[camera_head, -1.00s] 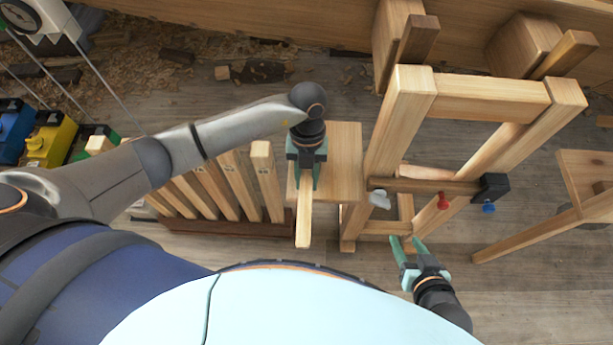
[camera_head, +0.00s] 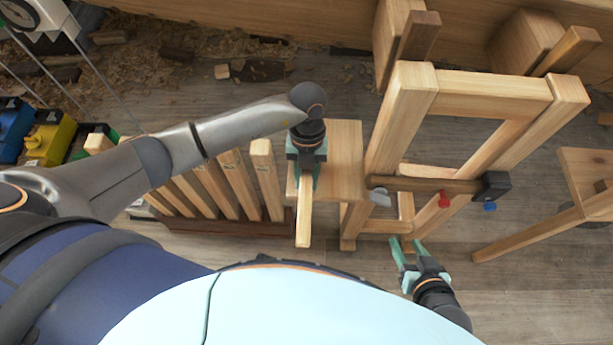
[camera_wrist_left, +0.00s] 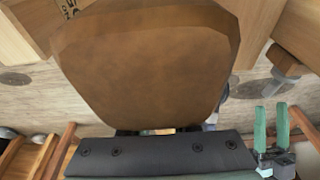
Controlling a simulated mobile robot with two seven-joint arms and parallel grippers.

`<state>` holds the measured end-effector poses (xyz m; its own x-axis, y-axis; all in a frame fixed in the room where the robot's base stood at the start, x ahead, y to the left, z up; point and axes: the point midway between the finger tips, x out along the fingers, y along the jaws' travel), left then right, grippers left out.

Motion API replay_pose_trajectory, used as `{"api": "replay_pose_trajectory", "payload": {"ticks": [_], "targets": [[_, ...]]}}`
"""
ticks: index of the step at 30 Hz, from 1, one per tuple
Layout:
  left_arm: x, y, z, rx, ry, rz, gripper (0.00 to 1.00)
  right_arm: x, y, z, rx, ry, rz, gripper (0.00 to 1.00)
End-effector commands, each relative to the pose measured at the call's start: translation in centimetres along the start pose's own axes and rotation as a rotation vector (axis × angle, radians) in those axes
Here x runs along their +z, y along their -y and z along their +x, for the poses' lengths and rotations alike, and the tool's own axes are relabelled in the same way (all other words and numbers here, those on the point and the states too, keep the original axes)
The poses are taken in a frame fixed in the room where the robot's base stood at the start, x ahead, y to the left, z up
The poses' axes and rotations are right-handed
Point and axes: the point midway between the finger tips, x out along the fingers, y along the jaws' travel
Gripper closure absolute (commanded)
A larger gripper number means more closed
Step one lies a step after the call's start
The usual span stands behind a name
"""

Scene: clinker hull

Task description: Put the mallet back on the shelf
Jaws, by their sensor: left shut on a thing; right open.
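My left gripper (camera_head: 305,178) points down at the middle of the head view, shut on a pale wooden piece that looks like the mallet (camera_head: 304,222). Its narrow, light side sticks out toward me. In the left wrist view, a large brown wooden face (camera_wrist_left: 150,65) with cut corners fills the middle, close to the camera; it appears to be the same piece. The fingertips are hidden there. A light wooden board (camera_head: 343,160) lies right beside the left gripper; I cannot tell whether it is the shelf. My right gripper (camera_head: 407,247) is open and empty, low right of centre.
A wooden frame (camera_head: 490,95) stands right of the board, crossed by a brown bar (camera_head: 425,186) with a black block (camera_head: 492,186). A rack of upright slats (camera_head: 235,185) stands on the left. Bare floor (camera_head: 545,260) shows at lower right.

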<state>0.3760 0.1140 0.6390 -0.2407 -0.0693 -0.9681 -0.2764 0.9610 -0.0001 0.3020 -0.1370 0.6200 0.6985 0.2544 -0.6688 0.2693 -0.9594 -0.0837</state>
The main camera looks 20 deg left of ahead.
Motion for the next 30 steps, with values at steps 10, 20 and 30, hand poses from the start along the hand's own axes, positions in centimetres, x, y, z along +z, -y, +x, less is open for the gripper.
{"api": "replay_pose_trajectory", "payload": {"ticks": [10,20,30], "targets": [[0.1,0.0,0.2,-0.001,0.001,0.000,0.56,0.1,0.0,0.1,0.000,0.000,0.000,0.50],[0.1,0.0,0.3,0.000,0.000,0.000,0.37,0.1,0.0,0.1,0.000,0.000,0.000,0.50],[0.1,0.0,-2.6,-0.001,0.004,0.001,0.37,-0.4,0.1,-0.3,0.000,-0.001,0.000,0.50]]}}
